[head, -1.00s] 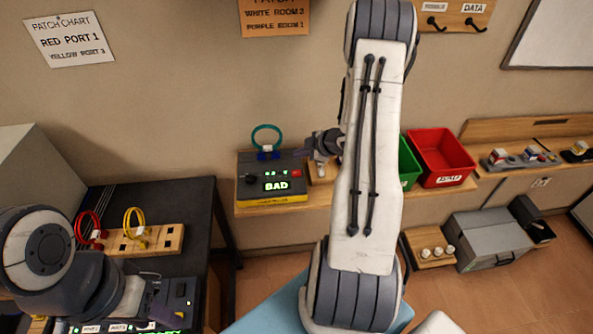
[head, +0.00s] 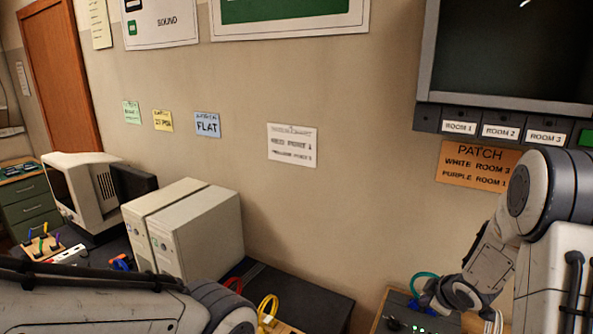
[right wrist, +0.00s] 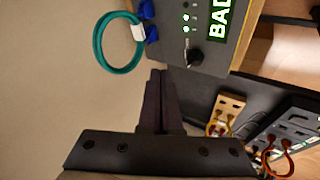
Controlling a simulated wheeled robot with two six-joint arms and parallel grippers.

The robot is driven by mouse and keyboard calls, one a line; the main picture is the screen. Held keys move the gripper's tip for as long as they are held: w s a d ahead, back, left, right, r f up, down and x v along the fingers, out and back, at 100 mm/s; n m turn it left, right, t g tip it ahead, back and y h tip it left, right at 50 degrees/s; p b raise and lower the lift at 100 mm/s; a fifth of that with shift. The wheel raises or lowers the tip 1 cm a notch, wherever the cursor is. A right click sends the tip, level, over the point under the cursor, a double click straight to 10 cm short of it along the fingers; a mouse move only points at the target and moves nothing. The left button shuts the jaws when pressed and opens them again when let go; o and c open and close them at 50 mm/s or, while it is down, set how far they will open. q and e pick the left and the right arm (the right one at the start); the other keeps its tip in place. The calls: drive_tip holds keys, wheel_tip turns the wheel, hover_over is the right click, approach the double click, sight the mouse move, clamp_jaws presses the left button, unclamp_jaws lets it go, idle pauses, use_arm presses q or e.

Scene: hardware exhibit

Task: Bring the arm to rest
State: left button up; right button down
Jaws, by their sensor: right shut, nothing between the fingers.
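My right arm comes in at the right edge of the head view. Its gripper (head: 432,297) is low there, near the dark tester box (head: 393,311) and its teal cable loop (head: 423,275). In the right wrist view the two dark fingers (right wrist: 160,78) are together with nothing between them. Beside their tips is the tester box (right wrist: 183,65) with a lit "BAD" display, and the teal loop (right wrist: 97,45) on blue plugs. My left arm crosses the bottom left of the head view; its gripper is out of frame.
Two beige computer cases (head: 200,235) and a monitor (head: 90,190) stand on the dark desk at left. A wooden block (right wrist: 226,112) with yellow and red cable loops shows in the right wrist view. A wall screen (head: 505,55) hangs upper right.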

drive_tip(key=s+a+r+m+g+b, duration=0.15)
drive_tip(key=s+a, duration=0.35)
drive_tip(key=a, duration=0.5)
drive_tip(key=s+a+r+m+g+b, duration=0.1)
drive_tip(key=s+a+r, duration=0.3)
drive_tip(key=a, duration=0.6)
drive_tip(key=s+a+g+b, duration=0.1)
drive_tip(key=s+a, duration=0.3)
drive_tip(key=s, duration=0.7)
drive_tip(key=s+a+g+y+b, duration=0.1)
drive_tip(key=s+a+g, duration=0.3)
drive_tip(key=s, duration=0.7)
drive_tip(key=shift+a+f, duration=0.2)
drive_tip(key=shift+a, duration=0.45)
drive_tip(key=shift+w, duration=0.1)
